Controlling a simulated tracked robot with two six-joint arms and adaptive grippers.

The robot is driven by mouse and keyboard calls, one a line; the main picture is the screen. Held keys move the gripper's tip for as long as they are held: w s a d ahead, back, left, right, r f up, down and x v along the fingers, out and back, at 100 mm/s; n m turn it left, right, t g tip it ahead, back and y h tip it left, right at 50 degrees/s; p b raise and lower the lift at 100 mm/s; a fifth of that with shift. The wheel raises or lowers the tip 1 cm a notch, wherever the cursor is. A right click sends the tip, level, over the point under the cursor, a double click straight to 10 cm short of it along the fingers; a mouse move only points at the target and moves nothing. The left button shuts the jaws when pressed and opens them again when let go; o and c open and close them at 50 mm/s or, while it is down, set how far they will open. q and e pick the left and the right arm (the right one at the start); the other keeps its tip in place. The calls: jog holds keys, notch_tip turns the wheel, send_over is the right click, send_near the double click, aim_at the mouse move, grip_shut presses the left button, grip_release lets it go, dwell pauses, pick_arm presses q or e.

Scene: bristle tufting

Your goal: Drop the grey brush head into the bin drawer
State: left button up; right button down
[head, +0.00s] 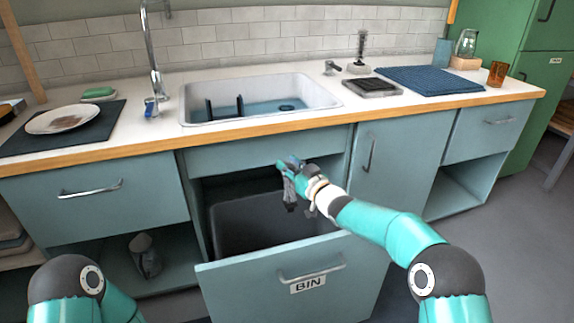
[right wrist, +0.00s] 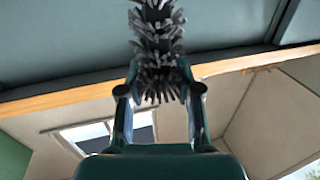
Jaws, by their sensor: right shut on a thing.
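The bin drawer (head: 268,285) under the sink is pulled open, with a "BIN" label and a bar handle on its front. A dark bin (head: 255,222) stands inside it; its floor is hidden. My right gripper (head: 290,176) is over the drawer opening, shut on the grey brush head (head: 290,196), which hangs below the fingers. In the right wrist view the bristly brush head (right wrist: 158,50) sits between the two fingers (right wrist: 160,95). Only upper links of my left arm show at the lower left; its gripper is out of view.
The white sink (head: 262,102) is set in the counter above the drawer. A dark bristled brush (head: 362,46) stands upright behind it on the right. A blue mat (head: 425,80), a glass jar (head: 467,43) and an amber tumbler (head: 497,74) are farther right. A plate (head: 70,119) lies at left.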

jog(key=c, duration=0.7)
grip_release()
notch_tip(320, 180, up, 10)
jog(key=shift+f, duration=0.1)
